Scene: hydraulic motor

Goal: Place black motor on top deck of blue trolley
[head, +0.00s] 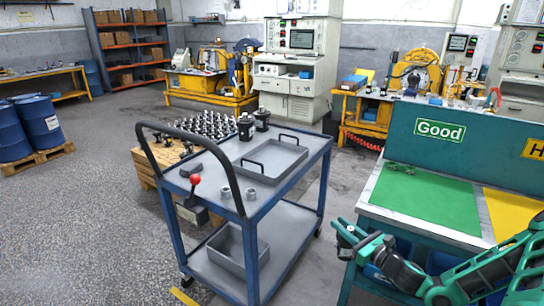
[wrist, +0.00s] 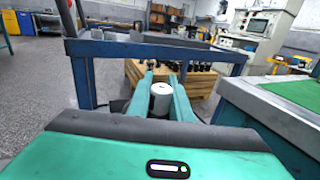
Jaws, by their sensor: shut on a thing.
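The blue trolley (head: 291,181) stands in the middle of the head view, with a grey top deck and a lower shelf. Two black motors (head: 246,128) stand upright near the far corner of the deck. My gripper (head: 345,232) is right of the trolley, beside the green-topped bench. In the wrist view my gripper (wrist: 163,82) is shut on a cylindrical part (wrist: 160,97) with a pale round end. Most of its body is hidden between the fingers, so I cannot tell if it is a black motor. The trolley's blue frame (wrist: 150,48) is ahead of the gripper.
The deck bears a grey tray (head: 270,158) with black handles, a red-knobbed lever (head: 195,180) and small grey rings (head: 250,193). A grey bin (head: 232,258) sits on the lower shelf. The bench (head: 375,207) is close to my arm. Free floor lies left.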

